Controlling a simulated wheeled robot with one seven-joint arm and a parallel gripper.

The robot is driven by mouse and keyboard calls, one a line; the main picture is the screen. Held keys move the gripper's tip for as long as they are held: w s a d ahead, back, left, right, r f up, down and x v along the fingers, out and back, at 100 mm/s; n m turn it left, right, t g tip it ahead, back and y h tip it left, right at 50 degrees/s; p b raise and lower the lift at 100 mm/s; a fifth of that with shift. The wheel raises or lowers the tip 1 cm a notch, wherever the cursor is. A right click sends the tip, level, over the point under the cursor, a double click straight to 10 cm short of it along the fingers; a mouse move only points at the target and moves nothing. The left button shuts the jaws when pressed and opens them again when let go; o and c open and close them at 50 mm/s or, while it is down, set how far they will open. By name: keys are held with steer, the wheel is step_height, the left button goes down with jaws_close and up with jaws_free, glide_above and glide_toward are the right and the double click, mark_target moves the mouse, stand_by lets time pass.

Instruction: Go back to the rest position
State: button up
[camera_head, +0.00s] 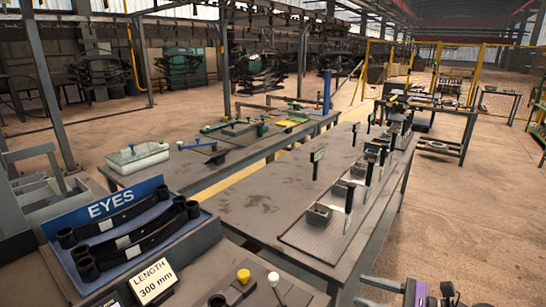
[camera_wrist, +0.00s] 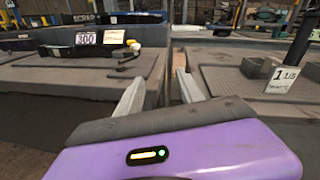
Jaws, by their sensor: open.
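My gripper (camera_wrist: 163,85) shows in the wrist view with its two grey fingers spread apart and nothing between them. Its purple body fills the bottom of that view. In the head view, part of my gripper (camera_head: 430,296) shows at the bottom right edge, away from the tables and over the floor side.
A blue EYES rack (camera_head: 115,212) with black springs stands at the lower left, beside a LENGTH 300 mm sign (camera_head: 154,280). A long table (camera_head: 240,195) carries a grey mat (camera_head: 312,238) with metal blocks and upright plates.

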steer(key=w+d+f+n+t+h, duration=0.2)
steer(key=d+f+n+t+h, duration=0.15)
steer(key=d+f+h, duration=0.4)
steer(key=s+d+f+n+t+h, duration=0.15)
steer(key=s+f+n+h, duration=0.25)
steer(key=s+h, duration=0.4)
steer(key=s+a+r+n, duration=0.4)
steer(key=s+r, duration=0.1)
steer(key=s, duration=0.8)
steer(key=s+a+r+n+t, duration=0.1)
steer(key=s+a+r+n, duration=0.3)
steer(key=s, duration=0.9)
steer(key=s+a+r+n, duration=0.4)
steer(key=s+r+n, duration=0.1)
steer(key=s, duration=0.8)
steer(key=shift+s+r+n, duration=0.15)
steer(key=shift+r+n, duration=0.15)
steer(key=shift+n, duration=0.05)
